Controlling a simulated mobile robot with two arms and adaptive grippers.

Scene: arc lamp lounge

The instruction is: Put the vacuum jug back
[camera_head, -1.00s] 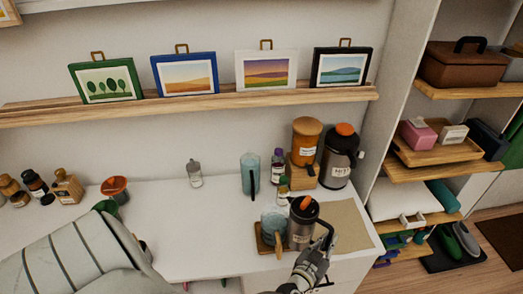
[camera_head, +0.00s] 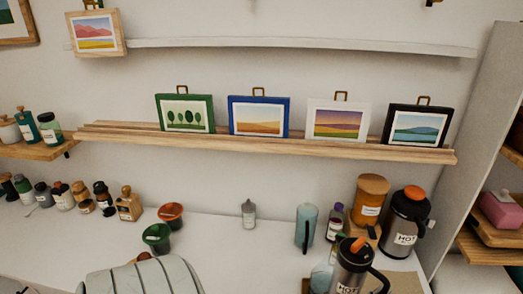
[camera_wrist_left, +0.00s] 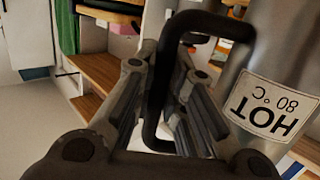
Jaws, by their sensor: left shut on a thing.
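The vacuum jug (camera_head: 352,266) is silver-grey with a black top, an orange button and a black handle. It stands upright at the bottom of the head view, where its base is cut off. In the left wrist view the jug (camera_wrist_left: 288,60) fills the right side, with a "HOT 80 °C" label. My left gripper (camera_wrist_left: 172,75) is shut on its black handle, one finger on each side. A second, darker jug (camera_head: 408,222) with an orange lid and a HOT label stands behind to the right. My right gripper is not in view.
The white counter (camera_head: 215,240) is fairly clear left of the pitcher. Framed pictures line the wooden ledge (camera_head: 300,148) above.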

